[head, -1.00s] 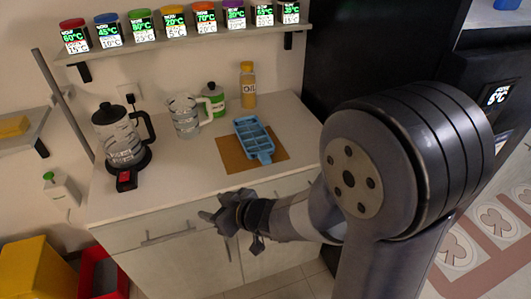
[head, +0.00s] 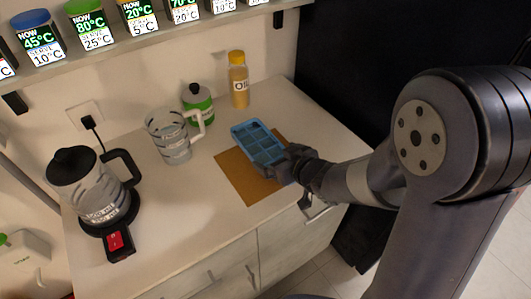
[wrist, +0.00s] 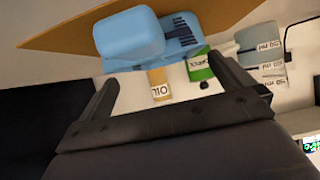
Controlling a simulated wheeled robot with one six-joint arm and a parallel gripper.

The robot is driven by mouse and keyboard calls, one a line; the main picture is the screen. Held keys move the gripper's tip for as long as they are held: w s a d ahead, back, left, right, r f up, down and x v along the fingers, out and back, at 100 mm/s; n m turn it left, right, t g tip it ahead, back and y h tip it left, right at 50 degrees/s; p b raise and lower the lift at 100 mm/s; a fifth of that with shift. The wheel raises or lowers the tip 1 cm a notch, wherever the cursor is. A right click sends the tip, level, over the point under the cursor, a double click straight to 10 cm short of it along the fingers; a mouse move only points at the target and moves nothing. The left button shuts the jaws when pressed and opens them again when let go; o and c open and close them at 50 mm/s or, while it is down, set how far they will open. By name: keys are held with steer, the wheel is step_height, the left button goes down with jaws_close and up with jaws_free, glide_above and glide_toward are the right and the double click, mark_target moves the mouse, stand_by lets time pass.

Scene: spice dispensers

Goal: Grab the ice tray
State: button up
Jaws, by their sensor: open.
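The blue ice tray (head: 257,142) lies on a brown board (head: 237,177) on the white counter, its compartments facing up. My gripper (head: 290,163) is at the tray's near right end, where it hides the tray's handle in the head view. In the wrist view, which looks upside down, my open gripper (wrist: 162,70) has one finger on each side of the view. The tray's blue handle end (wrist: 130,36) shows just beyond and between the fingertips. I cannot tell whether either finger touches it.
An oil bottle (head: 239,82), a green container (head: 198,105) and a clear pitcher (head: 170,140) stand behind and left of the tray. A kettle (head: 88,190) on its base is at the counter's left. A shelf (head: 165,36) with several spice dispensers runs above.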

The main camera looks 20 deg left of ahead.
mark_target(268, 158)
steer(key=shift+x, duration=2.7)
steer(key=shift+c, duration=0.4)
steer(key=shift+r, duration=0.1)
steer(key=c, duration=0.9)
steer(key=shift+o, duration=0.2)
steer(key=shift+r, duration=0.15)
step_height(268, 158, up, 10)
steer(key=p, duration=0.3)
